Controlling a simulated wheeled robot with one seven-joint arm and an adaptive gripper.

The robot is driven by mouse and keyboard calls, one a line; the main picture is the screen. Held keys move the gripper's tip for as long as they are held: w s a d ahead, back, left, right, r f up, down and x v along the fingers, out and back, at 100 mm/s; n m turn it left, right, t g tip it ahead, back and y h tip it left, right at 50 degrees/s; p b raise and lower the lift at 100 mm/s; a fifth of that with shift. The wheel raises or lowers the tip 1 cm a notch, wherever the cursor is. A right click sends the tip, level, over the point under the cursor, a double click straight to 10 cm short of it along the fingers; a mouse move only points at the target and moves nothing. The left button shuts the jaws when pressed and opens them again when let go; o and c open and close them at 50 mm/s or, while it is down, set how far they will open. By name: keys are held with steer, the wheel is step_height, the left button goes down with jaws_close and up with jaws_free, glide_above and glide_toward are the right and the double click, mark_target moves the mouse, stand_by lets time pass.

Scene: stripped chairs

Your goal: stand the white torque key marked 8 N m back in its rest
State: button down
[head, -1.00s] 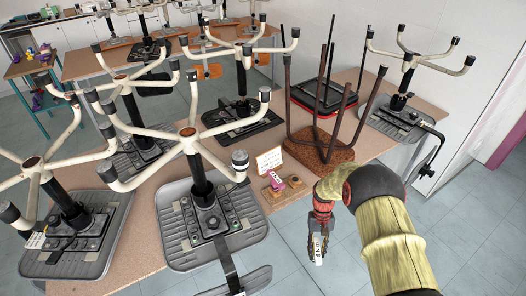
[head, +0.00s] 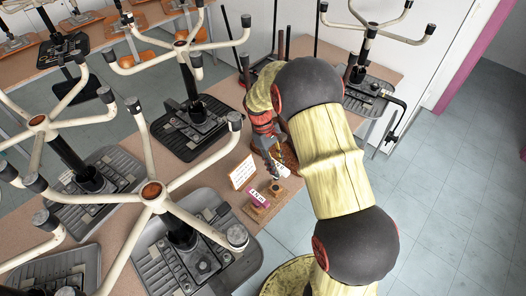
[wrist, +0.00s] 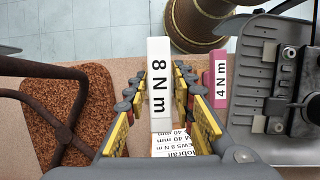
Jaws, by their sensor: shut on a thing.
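The white torque key (wrist: 158,75) marked 8 N m is between the fingers of my gripper (wrist: 165,88) in the wrist view. The gripper is shut on it. In the head view the key (head: 281,172) shows as a small white piece at my gripper (head: 272,155), just above and right of the wooden rest (head: 257,213) near the table edge. A pink key marked 4 N m stands at the rest; it shows in the head view (head: 258,198) and the wrist view (wrist: 220,78). I cannot tell whether the white key touches the rest.
A small lettered card (head: 242,172) stands beside the rest; its print also shows in the wrist view (wrist: 172,143). Upturned chair bases (head: 152,190) with pale arms crowd the table (head: 112,215) to the left. Open floor (head: 450,190) lies at the right.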

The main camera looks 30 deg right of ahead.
steer(key=shift+w+d+r, duration=0.1)
steer(key=shift+r, duration=0.15)
stand_by(0.3)
steer(key=shift+f+b, duration=1.05)
steer(key=shift+f, duration=1.9)
steer(key=shift+f+b, duration=0.45)
steer(key=shift+f, duration=1.45)
steer(key=c, duration=1.5)
jaws_free()
steer(key=shift+o, duration=0.4)
steer(key=v, duration=1.2)
